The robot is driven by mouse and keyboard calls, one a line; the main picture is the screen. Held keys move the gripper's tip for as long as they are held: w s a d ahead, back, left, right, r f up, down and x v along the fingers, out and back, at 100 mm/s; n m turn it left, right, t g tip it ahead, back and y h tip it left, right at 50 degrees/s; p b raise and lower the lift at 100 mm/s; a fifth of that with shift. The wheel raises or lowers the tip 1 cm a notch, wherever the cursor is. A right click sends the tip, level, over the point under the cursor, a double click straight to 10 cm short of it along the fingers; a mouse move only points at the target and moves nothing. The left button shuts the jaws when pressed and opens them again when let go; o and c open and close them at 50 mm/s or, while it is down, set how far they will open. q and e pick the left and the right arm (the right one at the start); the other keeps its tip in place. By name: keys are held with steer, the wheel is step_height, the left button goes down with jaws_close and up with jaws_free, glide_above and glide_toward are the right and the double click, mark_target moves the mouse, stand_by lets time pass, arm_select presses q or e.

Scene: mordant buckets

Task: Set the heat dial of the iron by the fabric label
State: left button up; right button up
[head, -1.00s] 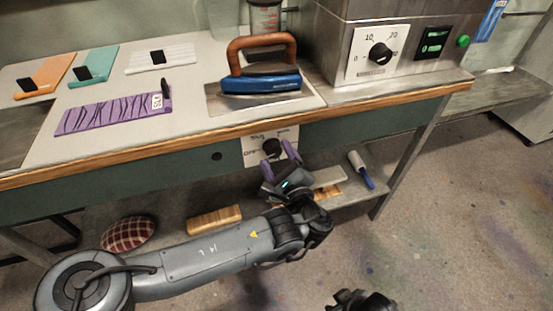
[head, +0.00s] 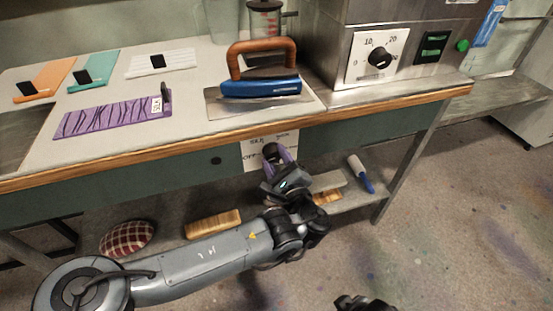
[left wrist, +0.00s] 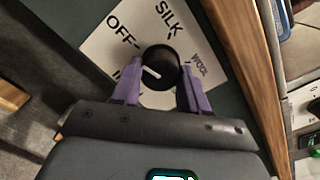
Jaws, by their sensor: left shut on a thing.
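The heat dial (head: 270,150) is a black knob on a white plate (head: 256,142) on the bench's front. The left wrist view shows the dial (left wrist: 160,62) with OFF, SILK, WOOL and a partly hidden mark around it. Its white line lies toward its left side. My left gripper (head: 279,160) has its purple fingers on either side of the dial, shut on it. The blue iron (head: 262,87) with a brown handle rests above. A purple striped cloth (head: 112,118) bears a small white label (head: 157,104); its writing is too small to read surely. My right gripper (head: 364,303) barely shows.
Orange (head: 45,80), teal (head: 94,72) and white (head: 162,62) pieces lie at the back left. A metal box with another dial (head: 379,57) stands right of the iron. The bench's wooden edge (head: 200,142) overhangs the plate.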

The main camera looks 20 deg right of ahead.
arm_select(q)
steer(key=m, duration=0.3)
steer(key=shift+m+p, duration=0.35)
steer(key=shift+m, duration=0.05)
steer(key=m, duration=0.3)
steer(key=shift+a+f+m+p, duration=0.1)
steer(key=shift+m+p, duration=0.2)
steer(key=m, duration=0.6)
steer(key=shift+h+p, duration=0.3)
steer(key=shift+p, duration=0.05)
steer(key=shift+a+f+m, duration=0.1)
steer(key=shift+m, duration=0.3)
steer(key=o, duration=1.1)
steer(key=shift+c, duration=0.2)
